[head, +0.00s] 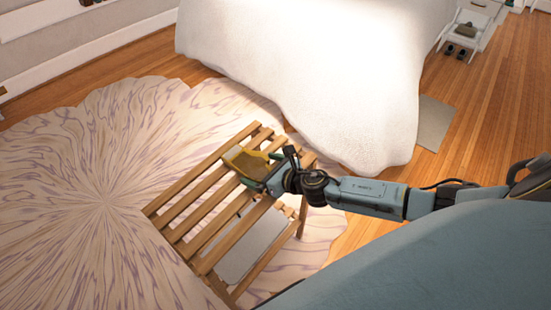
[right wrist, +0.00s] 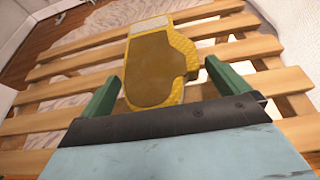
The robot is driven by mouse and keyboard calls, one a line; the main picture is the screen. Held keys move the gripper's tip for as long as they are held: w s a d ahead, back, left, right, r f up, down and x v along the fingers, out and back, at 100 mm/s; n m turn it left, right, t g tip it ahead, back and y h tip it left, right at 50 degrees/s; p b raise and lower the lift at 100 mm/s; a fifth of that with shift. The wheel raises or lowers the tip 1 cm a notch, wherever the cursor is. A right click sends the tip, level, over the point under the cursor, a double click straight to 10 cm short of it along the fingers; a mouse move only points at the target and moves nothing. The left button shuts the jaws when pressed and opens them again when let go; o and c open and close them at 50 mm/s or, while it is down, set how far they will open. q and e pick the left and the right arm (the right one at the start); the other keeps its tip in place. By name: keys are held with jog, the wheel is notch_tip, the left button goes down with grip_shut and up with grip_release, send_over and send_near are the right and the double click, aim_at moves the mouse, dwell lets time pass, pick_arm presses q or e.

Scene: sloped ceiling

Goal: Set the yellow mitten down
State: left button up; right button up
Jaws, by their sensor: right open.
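The yellow mitten (head: 247,163) lies on the slatted wooden bench (head: 205,209) near its far end. In the right wrist view the mitten (right wrist: 155,68) lies flat across the slats (right wrist: 65,92), with a brown palm patch and a pale cuff pointing away. My right gripper (head: 258,172) is open. In the right wrist view its green fingers (right wrist: 160,82) stand apart on either side of the mitten's near part, with a gap on each side. The left gripper is not in view.
A bed with a white cover (head: 320,70) stands behind the bench. A round patterned rug (head: 80,190) spreads under and left of it. A grey flat object (head: 250,243) shows below the slats. The bench's near slats are bare.

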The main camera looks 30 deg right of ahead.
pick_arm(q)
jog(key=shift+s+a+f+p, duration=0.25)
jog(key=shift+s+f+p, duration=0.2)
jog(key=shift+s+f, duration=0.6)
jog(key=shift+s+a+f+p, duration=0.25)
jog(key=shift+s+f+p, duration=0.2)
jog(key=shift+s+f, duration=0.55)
pick_arm(e)
jog(key=v, duration=1.2)
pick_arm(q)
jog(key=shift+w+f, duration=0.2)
pick_arm(e)
jog(key=s+d+f+m+g+h, duration=0.15)
jog(key=f+m, duration=0.25)
jog(key=m, duration=0.5)
jog(key=s+f+m+g+h, duration=0.15)
jog(key=f+m, duration=0.25)
jog(key=m, duration=0.5)
jog(key=s+d+f+m+g+h, duration=0.1)
jog(key=s+f+m+h, duration=0.25)
jog(key=m, duration=0.55)
jog(key=s+a+f+m+g+y, duration=0.1)
jog(key=s+f+m+g, duration=0.5)
jog(key=s+f+m, duration=0.4)
jog(key=s+f, duration=0.4)
jog(key=s, duration=0.2)
jog(key=shift+f+m+g, duration=0.3)
